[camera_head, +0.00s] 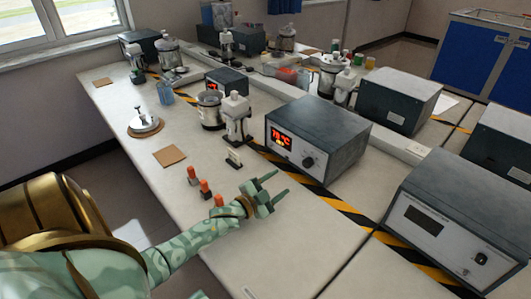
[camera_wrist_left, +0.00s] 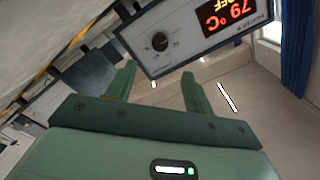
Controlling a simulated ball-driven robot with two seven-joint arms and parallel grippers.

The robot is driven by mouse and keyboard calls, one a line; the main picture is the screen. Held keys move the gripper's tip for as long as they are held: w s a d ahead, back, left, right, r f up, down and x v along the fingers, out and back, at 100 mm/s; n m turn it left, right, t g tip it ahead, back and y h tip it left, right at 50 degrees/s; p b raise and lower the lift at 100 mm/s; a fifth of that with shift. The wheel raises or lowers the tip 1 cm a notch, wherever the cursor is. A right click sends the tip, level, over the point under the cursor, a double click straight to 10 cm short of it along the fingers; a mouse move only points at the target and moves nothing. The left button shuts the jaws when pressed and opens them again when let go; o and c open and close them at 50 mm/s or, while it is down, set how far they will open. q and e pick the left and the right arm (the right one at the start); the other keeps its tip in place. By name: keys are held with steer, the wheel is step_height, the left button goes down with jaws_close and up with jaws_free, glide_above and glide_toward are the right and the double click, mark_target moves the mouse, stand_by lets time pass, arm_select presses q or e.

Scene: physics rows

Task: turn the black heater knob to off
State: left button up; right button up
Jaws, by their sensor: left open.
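The heater (camera_head: 318,136) is a dark grey box with a light front panel and a lit red display reading 79 °C. Its round black knob (camera_head: 308,162) sits right of the display in the head view. In the left wrist view the heater appears upside down, with the knob (camera_wrist_left: 159,42) above and beyond the fingertips; a second display line is cut by the frame edge. My left gripper (camera_head: 280,184) is open and empty, in front of the panel and short of the knob, apart from it. It also shows in the left wrist view (camera_wrist_left: 158,72). My right gripper is not in view.
A second heater (camera_head: 408,218) with a dark display stands at the right. A white-topped bottle (camera_head: 236,118) and metal pot (camera_head: 210,110) stand left of the heater. Orange-topped items (camera_head: 204,188) stand near my left wrist. The bench front (camera_head: 300,240) is clear.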

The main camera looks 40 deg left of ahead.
arm_select(q)
steer(key=s, duration=0.4)
steer(key=shift+s+a, duration=0.15)
steer(key=shift+a, duration=0.05)
steer(key=shift+f, duration=0.1)
